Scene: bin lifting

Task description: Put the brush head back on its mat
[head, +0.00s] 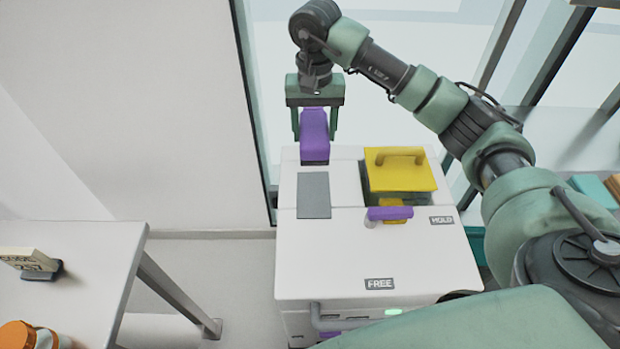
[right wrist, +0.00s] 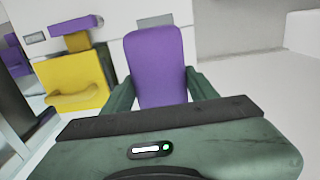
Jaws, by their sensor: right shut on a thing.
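The purple brush head (head: 314,140) is between the fingers of my right gripper (head: 315,122), which is shut on it. It hangs at the back left edge of the white cart top, its dark lower end toward the cart; whether it touches the top I cannot tell. In the right wrist view, the brush head (right wrist: 155,65) stands out beyond the fingers of the gripper (right wrist: 162,92). A plain grey rectangle, apparently the mat (head: 314,196), lies bare on the cart top, just in front of the brush head. My left gripper is not in view.
The white cart (head: 330,260) carries a yellow-lidded bin (head: 405,178) with a handle, right of the mat. A purple-topped lever (head: 390,213) stands before it, between HOLD and FREE labels. A table (head: 85,265) with a card and an orange jar is at left.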

